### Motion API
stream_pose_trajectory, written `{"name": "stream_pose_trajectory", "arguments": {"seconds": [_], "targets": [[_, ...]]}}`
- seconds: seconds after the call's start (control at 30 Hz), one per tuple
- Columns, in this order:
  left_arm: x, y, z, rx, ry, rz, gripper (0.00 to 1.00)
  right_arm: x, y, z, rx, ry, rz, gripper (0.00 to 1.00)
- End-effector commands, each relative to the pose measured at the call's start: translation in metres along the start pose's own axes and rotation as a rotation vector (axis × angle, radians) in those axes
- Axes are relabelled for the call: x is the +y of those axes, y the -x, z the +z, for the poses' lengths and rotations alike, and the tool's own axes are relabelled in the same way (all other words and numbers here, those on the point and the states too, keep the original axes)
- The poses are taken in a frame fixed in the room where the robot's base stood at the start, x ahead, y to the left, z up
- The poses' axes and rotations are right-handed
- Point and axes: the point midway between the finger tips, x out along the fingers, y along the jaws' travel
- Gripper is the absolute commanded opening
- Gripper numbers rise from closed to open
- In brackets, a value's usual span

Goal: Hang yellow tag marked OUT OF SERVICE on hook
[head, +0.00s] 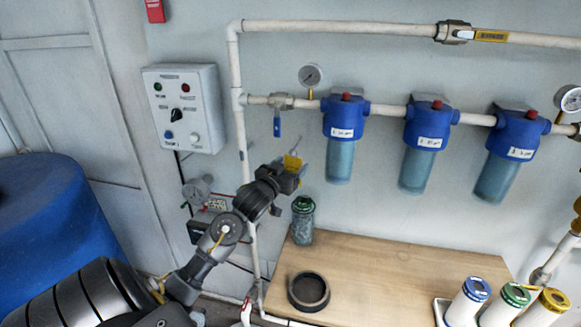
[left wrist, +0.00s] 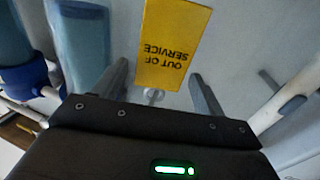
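The yellow tag (left wrist: 172,45), marked OUT OF SERVICE, is upside down in the left wrist view. It is close to the wall, its near end by a small pale round fitting (left wrist: 152,96) that looks like the hook. I cannot tell for certain whether the tag hangs on it. My left gripper (left wrist: 160,88) is open, with its fingers apart on either side of the fitting and no visible grip on the tag. In the head view the tag (head: 292,163) shows small at the left gripper (head: 296,170). My right gripper is not in view.
Blue filter housings (head: 343,118) hang on the white pipe to the right of the gripper. A control box (head: 184,107) is on the wall at left. A green-capped canister (head: 303,221) and a dark ring (head: 309,289) stand on the wooden table (head: 390,270).

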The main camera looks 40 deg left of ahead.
Motion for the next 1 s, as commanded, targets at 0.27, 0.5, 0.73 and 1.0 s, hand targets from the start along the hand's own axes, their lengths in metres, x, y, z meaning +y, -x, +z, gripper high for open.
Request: {"name": "stream_pose_trajectory", "arguments": {"seconds": [0.27,0.5,0.73,1.0], "targets": [[0.0,0.0,0.0,0.0,0.0,0.0,0.79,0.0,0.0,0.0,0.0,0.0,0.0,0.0],[0.0,0.021,0.003,0.0,-0.001,0.001,0.79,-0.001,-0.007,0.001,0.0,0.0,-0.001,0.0],[0.0,0.067,0.003,-0.001,-0.002,0.001,0.79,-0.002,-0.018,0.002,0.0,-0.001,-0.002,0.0],[0.0,0.102,0.001,0.0,-0.001,0.001,0.79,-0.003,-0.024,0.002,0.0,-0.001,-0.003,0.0]]}}
